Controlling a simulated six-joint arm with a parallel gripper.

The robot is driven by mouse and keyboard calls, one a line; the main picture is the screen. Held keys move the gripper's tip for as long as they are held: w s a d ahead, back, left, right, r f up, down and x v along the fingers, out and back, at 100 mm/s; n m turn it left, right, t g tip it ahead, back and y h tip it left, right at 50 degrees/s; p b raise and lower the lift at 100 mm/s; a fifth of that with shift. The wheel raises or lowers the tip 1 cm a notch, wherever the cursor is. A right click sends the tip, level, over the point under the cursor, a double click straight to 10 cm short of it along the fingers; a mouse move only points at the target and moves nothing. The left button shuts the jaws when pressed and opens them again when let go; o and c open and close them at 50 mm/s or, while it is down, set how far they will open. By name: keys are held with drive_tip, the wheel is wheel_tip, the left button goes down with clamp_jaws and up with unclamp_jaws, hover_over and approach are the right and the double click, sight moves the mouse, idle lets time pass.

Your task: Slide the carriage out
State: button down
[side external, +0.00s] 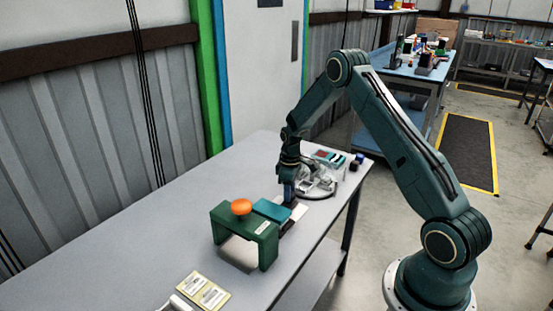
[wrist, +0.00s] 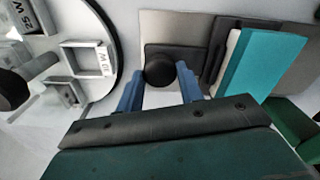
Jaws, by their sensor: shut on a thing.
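My gripper (side external: 289,199) points down at the table, between the green arch and a round plate. In the wrist view its two blue fingers (wrist: 160,82) are shut on a round black knob (wrist: 160,69). The knob stands on a small dark plate, which I take to be part of the carriage (wrist: 191,54); a light grey plate shows around it. A teal block (wrist: 260,62) with a white edge lies to the right on a dark slab. The teal block (side external: 271,210) sits against the green arch (side external: 262,231). What lies under the arch is mostly hidden.
An orange knob (side external: 241,207) tops the arch. A round plate (side external: 318,189) with small labelled square frames (wrist: 88,57) stands close beyond my gripper. Small dark blue items (side external: 357,160) sit at the far table edge. A yellowish card (side external: 204,291) lies in front. The table's left side is clear.

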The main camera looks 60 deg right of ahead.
drive_tip(key=c, duration=1)
unclamp_jaws()
drive_tip(key=shift+d, duration=0.4)
drive_tip(key=shift+o, duration=0.5)
drive_tip(key=shift+a, duration=0.1)
drive_tip(key=shift+r, duration=0.1)
wheel_tip(320, 180, up, 14)
